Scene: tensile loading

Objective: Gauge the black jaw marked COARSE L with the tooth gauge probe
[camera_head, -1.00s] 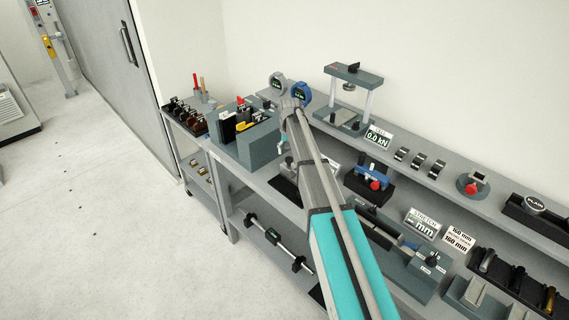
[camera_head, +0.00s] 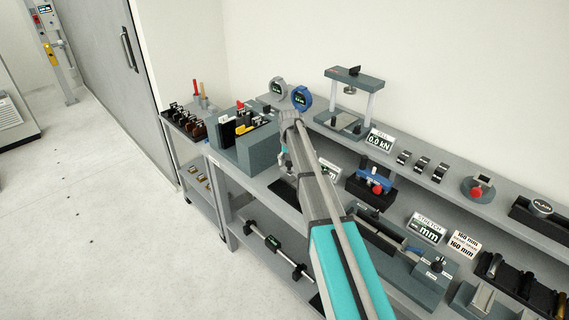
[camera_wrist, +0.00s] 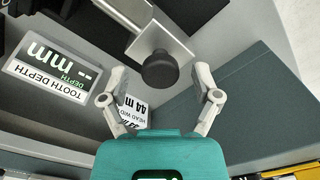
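The tooth gauge's display (camera_wrist: 52,72) reads TOOTH DEPTH with dashes and mm in the wrist view. A black round knob (camera_wrist: 160,71) on a pale metal bracket (camera_wrist: 158,35) stands beside it and looks like the gauge's probe knob. My gripper (camera_wrist: 159,84) is open, with one finger on each side of the knob in the picture; I see no clear contact. In the head view my gripper (camera_head: 286,160) hangs over the bench, largely hidden by my arm. Dark jaws (camera_head: 187,122) stand in a rack on the left cart, but I cannot read which is COARSE L.
A grey-green block (camera_head: 250,145) with tools lies left of my gripper; its flat face (camera_wrist: 240,105) is close on the right in the wrist view. A blue round gauge (camera_head: 302,98) stands behind my arm.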

